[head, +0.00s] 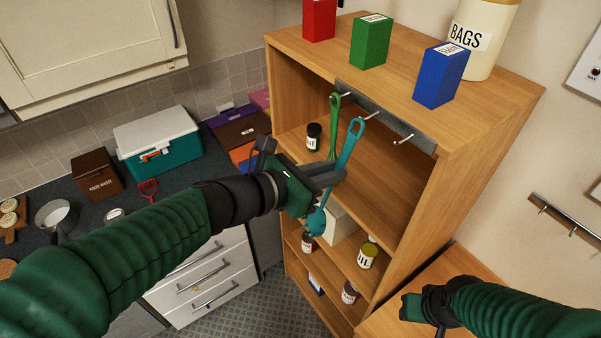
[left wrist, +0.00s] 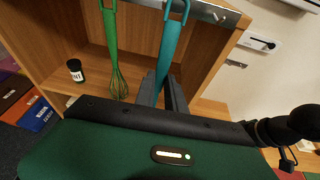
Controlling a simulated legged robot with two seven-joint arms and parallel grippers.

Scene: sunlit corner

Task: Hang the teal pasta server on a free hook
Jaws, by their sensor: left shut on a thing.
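The teal pasta server (head: 348,147) is upright in front of the shelf unit, loop up and head (head: 316,222) down. My left gripper (head: 335,174) is shut on its handle, which also shows in the left wrist view (left wrist: 170,48). The loop is close by the middle hook (head: 371,116) of the metal rail (head: 385,118); I cannot tell whether the hook is through it. The right hook (head: 403,140) is bare. A green whisk (head: 334,125) hangs on the left hook. My right gripper (head: 413,308) is low at the right; its fingers are unclear.
The wooden shelf unit (head: 490,105) carries red, green and blue boxes and a BAGS canister (head: 483,38) on top. Jars stand on its shelves. A counter with a teal cooler (head: 160,145) is at the left. Another hook rail (head: 570,222) is on the right wall.

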